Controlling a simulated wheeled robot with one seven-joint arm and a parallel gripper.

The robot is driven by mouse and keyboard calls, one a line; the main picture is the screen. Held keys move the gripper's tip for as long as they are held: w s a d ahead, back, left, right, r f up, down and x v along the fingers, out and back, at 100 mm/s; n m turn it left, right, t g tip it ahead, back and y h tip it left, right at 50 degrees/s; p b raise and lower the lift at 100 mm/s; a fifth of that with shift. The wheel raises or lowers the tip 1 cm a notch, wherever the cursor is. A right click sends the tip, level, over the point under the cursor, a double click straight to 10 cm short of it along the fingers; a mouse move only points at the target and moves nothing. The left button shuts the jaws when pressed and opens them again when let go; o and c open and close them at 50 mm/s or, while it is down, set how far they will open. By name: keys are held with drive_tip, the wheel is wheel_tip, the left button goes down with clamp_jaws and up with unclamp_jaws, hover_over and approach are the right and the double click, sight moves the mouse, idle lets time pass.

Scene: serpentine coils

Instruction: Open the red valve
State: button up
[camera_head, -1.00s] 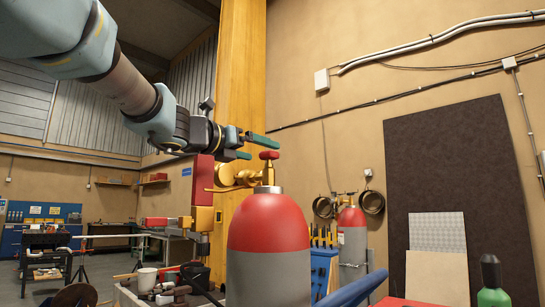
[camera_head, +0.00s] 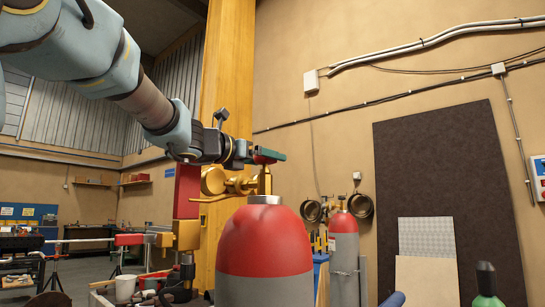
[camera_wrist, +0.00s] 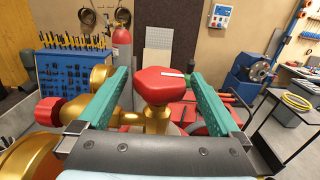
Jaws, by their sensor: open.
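The red valve knob (camera_wrist: 165,85) sits on a brass valve body (camera_wrist: 158,120) and shows between the two green fingers of my gripper (camera_wrist: 159,80) in the wrist view. The fingers are open, one on each side, with visible gaps to the knob. In the head view, my gripper (camera_head: 268,155) is at the top of the brass valve, and its fingers hide most of the knob. The valve stands on a red-and-grey gas cylinder (camera_head: 265,240).
Brass gauges (camera_head: 214,181) stick out left of the valve, close to my gripper. A second red-and-grey cylinder (camera_head: 343,240) stands by the back wall. A blue tool rack (camera_wrist: 75,75) and a wheeled black cart (camera_wrist: 290,125) show in the wrist view.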

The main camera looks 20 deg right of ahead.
sight(273, 161)
drive_tip(key=shift+p+x, duration=0.45)
drive_tip(key=shift+x, duration=1.45)
drive_tip(key=c, duration=1.3)
drive_tip(key=shift+c, duration=0.2)
